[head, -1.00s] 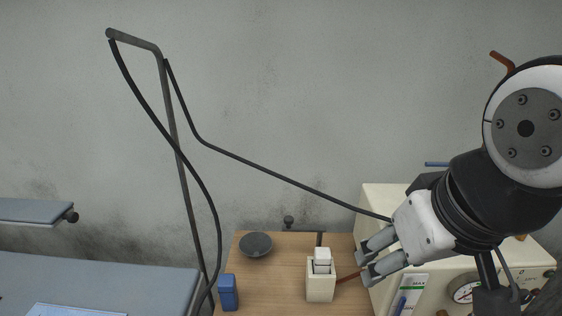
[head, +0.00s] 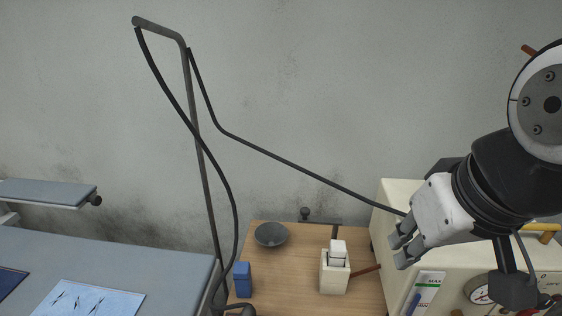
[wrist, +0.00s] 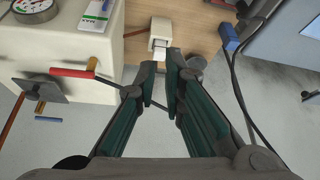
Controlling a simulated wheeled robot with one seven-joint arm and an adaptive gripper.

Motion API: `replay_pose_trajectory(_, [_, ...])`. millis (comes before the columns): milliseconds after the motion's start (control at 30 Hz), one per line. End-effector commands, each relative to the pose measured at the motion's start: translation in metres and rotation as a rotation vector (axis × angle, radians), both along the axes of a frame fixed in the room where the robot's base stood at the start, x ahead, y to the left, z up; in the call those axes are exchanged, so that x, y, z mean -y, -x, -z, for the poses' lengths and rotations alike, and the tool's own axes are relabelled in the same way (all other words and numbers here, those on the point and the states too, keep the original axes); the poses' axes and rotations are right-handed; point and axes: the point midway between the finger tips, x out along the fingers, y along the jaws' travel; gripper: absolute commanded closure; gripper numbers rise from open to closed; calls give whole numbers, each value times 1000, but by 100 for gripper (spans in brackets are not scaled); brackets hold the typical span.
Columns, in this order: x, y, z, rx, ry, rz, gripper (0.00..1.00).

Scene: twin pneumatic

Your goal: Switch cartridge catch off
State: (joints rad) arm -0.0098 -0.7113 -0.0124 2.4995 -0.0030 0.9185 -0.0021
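A cream block (head: 333,278) with a white upper piece (head: 338,250) stands upright on the wooden tabletop. It also shows in the wrist view (wrist: 160,28), beyond my fingertips. A reddish-brown bar (head: 366,271) lies at its right side; I cannot tell whether they touch. I cannot tell for sure which part is the cartridge catch. My gripper (head: 396,251) is in front of the cream cabinet, right of the block and higher in the picture. In the wrist view my gripper (wrist: 162,73) has its fingers apart with nothing between them.
The cream cabinet (head: 395,205) at right carries a gauge (head: 480,290); a red-and-yellow handle (wrist: 73,72) shows left of my fingers. A dark hose (head: 285,158) crosses behind my gripper. A grey bowl (head: 271,234) and blue block (head: 242,279) sit on the wooden tabletop (head: 290,285).

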Motion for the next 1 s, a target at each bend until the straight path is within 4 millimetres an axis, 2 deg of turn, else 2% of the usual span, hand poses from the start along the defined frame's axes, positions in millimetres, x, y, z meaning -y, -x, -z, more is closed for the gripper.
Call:
replay_pose_trajectory(167, [-5,-35,-16,-18,-41,-5,100])
replay_pose_trajectory(467, [-14,-118,-29,-48,-98,6,100])
replay_pose_trajectory(767, [-25,-204,-14,-74,-109,30,100])
replay_pose_trajectory(1000, [-38,-269,15,-88,-82,44,100])
